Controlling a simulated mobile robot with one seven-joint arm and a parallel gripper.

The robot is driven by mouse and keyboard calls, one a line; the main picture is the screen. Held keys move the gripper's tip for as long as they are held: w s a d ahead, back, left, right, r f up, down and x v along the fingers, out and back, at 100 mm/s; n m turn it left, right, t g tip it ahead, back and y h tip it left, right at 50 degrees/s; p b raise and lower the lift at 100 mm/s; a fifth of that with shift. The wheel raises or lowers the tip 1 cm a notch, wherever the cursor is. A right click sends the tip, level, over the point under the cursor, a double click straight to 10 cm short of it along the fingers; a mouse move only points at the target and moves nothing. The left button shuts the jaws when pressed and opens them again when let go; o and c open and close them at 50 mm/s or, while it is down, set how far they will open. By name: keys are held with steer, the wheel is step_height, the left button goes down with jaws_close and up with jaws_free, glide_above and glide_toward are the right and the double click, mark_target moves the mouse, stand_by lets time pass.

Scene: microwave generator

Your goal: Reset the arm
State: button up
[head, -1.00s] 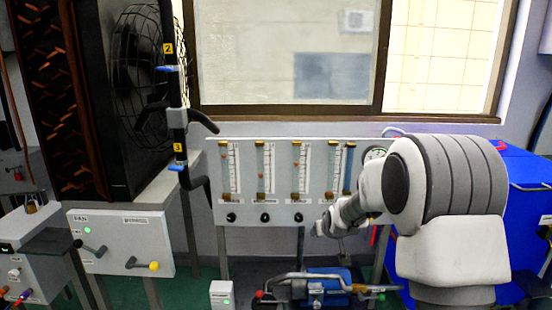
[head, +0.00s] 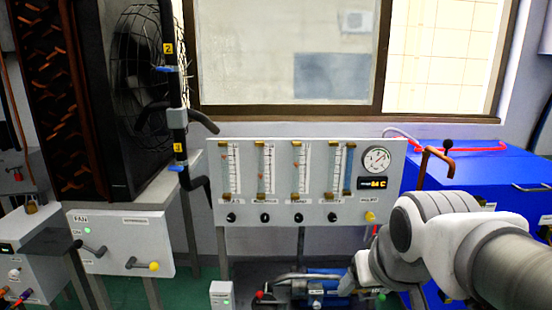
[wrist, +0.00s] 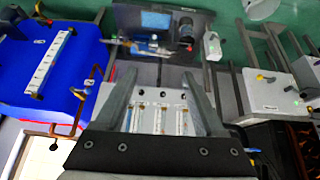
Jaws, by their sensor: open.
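My arm comes in from the lower right of the head view, bent, with its white and grey links in front of the blue cabinet (head: 460,170). In the wrist view my gripper (wrist: 158,85) shows two grey fingers spread wide apart, with nothing between them. Beyond the fingers lies the flowmeter panel (wrist: 160,112), which appears upside down there. In the head view the same panel (head: 282,208) stands upright at the centre. My gripper's fingers are hard to make out in the head view, where the wrist end is low near the pump.
A blue pump (head: 322,284) sits low below the panel. A fan (head: 138,60) and a dark pipe with blue valves (head: 178,120) stand at left. A grey control box (head: 120,243) with levers is at lower left. A brown pipe (head: 425,165) rises by the cabinet.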

steer(key=s+f, duration=0.1)
steer(key=s, duration=0.7)
step_height(320, 180, up, 28)
steer(key=p, duration=2.8)
steer(key=shift+w+g, duration=0.25)
steer(key=shift+g, duration=0.15)
steer(key=shift+a, duration=0.1)
